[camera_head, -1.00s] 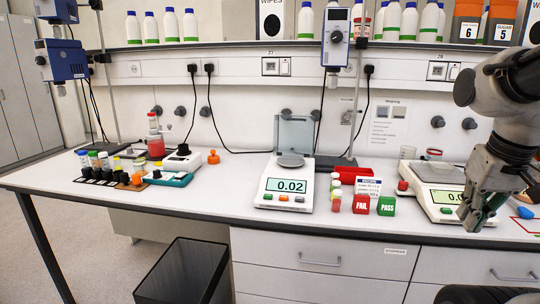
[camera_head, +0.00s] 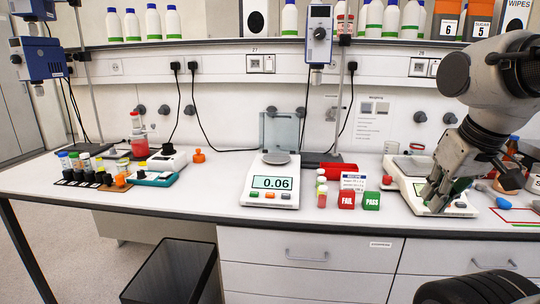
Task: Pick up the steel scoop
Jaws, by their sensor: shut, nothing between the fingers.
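I cannot make out a steel scoop in this view; my arm and gripper cover part of the right end of the bench. My gripper (camera_head: 434,200) points down over the front of the right-hand balance (camera_head: 408,184), hiding most of its display. Its fingers are shut with nothing visible between them. I cannot tell whether the fingertips touch the balance.
The middle balance (camera_head: 272,200) reads 0.06. Beside it are a red tray (camera_head: 338,169) and the FAIL (camera_head: 346,199) and PASS (camera_head: 371,201) blocks. Vials and racks (camera_head: 95,176) stand at left. A dark bin (camera_head: 170,272) is below.

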